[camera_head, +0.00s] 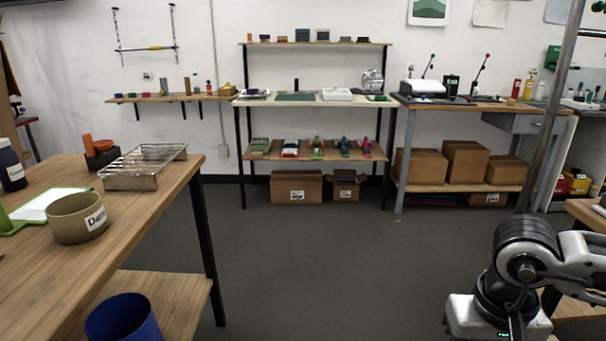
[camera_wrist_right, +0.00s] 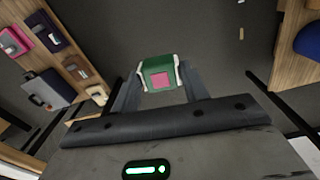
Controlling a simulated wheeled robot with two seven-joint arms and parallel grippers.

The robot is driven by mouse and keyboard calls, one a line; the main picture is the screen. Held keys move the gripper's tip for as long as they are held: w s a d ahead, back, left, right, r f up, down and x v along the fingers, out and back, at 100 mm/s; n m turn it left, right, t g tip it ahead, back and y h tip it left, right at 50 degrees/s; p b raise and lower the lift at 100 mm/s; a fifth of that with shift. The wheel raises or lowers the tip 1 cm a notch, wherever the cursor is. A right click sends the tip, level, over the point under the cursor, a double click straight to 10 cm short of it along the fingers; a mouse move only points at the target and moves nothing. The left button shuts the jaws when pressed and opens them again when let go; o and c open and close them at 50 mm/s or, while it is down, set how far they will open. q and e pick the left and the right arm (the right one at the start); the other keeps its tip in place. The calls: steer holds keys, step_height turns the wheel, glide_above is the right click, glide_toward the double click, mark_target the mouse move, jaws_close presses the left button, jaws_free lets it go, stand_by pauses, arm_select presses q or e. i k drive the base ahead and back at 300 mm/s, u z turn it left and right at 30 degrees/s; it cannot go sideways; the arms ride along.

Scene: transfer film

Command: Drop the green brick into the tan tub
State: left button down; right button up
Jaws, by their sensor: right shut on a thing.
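The tan tub (camera_head: 78,217) is a round, tan, open container with a white label. It stands on the wooden table at the left of the head view. My right gripper (camera_wrist_right: 158,82) is shut on the green brick (camera_wrist_right: 153,65), which has a pink patch on its face. The brick is held between the fingertips above the grey floor, well away from the tub. In the head view my right arm shows at the lower right, but its fingers and the brick are not visible there. My left gripper is not in view.
A wire rack (camera_head: 143,167) and a dark bottle (camera_head: 11,169) stand near the tub on the table. A blue bin (camera_head: 123,318) is below on the lower shelf. A metal post (camera_head: 551,110) rises at the right. The floor between is clear.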

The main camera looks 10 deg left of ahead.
mark_target(90, 227)
steer(key=i, duration=1.25)
steer(key=u, duration=2.25)
